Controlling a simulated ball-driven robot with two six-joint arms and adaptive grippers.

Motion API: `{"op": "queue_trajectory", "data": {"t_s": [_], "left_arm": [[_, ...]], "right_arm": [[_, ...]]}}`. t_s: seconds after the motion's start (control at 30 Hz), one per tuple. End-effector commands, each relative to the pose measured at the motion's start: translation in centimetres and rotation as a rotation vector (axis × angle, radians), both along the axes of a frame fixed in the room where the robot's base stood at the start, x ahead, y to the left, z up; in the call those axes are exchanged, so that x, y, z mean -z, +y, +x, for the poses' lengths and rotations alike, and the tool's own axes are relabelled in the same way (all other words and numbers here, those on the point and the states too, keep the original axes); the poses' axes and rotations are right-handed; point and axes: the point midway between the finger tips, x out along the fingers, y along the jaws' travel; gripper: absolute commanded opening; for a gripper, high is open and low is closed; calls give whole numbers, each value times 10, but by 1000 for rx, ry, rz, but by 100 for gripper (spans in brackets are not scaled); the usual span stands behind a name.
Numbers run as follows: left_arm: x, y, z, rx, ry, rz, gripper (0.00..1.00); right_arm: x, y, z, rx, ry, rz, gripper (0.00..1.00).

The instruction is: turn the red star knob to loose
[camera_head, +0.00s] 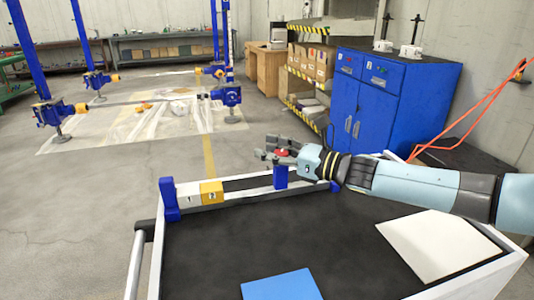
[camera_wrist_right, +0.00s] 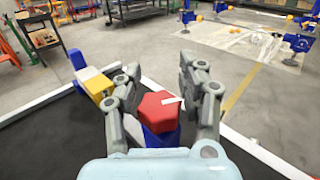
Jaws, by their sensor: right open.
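The red star knob (camera_wrist_right: 157,108) sits on top of a blue post (camera_wrist_right: 161,138) in the right wrist view. A white pointer mark (camera_wrist_right: 172,101) lies on it, aimed to the right. In the head view the knob (camera_head: 282,153) is partly hidden by my right gripper (camera_head: 276,150). The blue post (camera_head: 280,177) stands on the rail at the cart's far edge. In the right wrist view my right gripper (camera_wrist_right: 159,68) is open. Its fingers are on either side of the knob, with visible gaps and no clear contact. My left gripper is in neither view.
A white block (camera_head: 188,196) and a yellow block (camera_head: 212,191) sit on the rail beside a blue end post (camera_head: 169,199). A blue sheet (camera_head: 281,286) and a white sheet (camera_head: 438,243) lie on the dark cart top. A blue cabinet (camera_head: 389,98) stands behind.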

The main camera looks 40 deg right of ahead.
Motion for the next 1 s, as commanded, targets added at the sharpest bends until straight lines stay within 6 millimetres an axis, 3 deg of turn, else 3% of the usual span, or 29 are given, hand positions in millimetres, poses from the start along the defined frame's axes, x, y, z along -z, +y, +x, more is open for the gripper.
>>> {"op": "queue_trajectory", "data": {"t_s": [0.37,0.7,1.0], "left_arm": [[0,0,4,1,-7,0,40],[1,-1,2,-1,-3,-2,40],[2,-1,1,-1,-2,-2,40]], "right_arm": [[0,2,8,1,2,-1,40],[0,2,8,1,1,0,0],[0,2,8,-2,2,-1,0]]}}
